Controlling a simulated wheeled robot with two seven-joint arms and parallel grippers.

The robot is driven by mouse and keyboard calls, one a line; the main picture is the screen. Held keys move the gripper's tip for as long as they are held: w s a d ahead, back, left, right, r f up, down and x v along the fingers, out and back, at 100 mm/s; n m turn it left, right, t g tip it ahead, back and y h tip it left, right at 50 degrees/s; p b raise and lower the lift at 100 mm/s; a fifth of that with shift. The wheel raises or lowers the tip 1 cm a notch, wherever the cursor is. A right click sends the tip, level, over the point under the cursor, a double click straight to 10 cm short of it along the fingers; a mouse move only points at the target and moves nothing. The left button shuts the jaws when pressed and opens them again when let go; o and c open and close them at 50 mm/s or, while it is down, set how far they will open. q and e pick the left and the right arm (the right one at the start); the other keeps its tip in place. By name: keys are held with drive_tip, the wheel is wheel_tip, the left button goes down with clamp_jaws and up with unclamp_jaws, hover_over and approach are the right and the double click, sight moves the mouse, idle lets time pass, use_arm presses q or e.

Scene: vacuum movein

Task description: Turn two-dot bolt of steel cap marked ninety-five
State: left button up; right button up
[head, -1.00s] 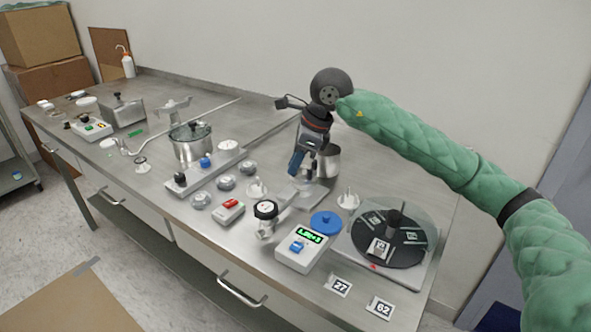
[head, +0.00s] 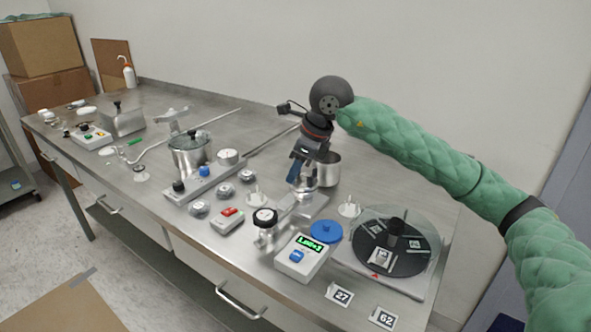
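My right gripper (head: 297,178) points down at the middle of the bench, on the green-sleeved arm from the right. Its dark blue fingers are at a small steel fitting (head: 304,194) on a flat metal base. The fitting may be the steel cap, but no ninety-five mark or bolt dots can be read. The fingertips overlap it in the picture, so whether they touch it or are parted is unclear. My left gripper is not in view.
A steel cup (head: 328,170) stands close behind the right gripper. In front are a gauge (head: 265,217), a control box with a green display (head: 302,256) and a blue disc (head: 326,231). A round black turntable (head: 395,247) is to the right. The back right of the bench is clear.

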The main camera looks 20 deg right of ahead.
drive_tip(key=shift+o, duration=0.7)
drive_tip(key=shift+v, duration=3.9)
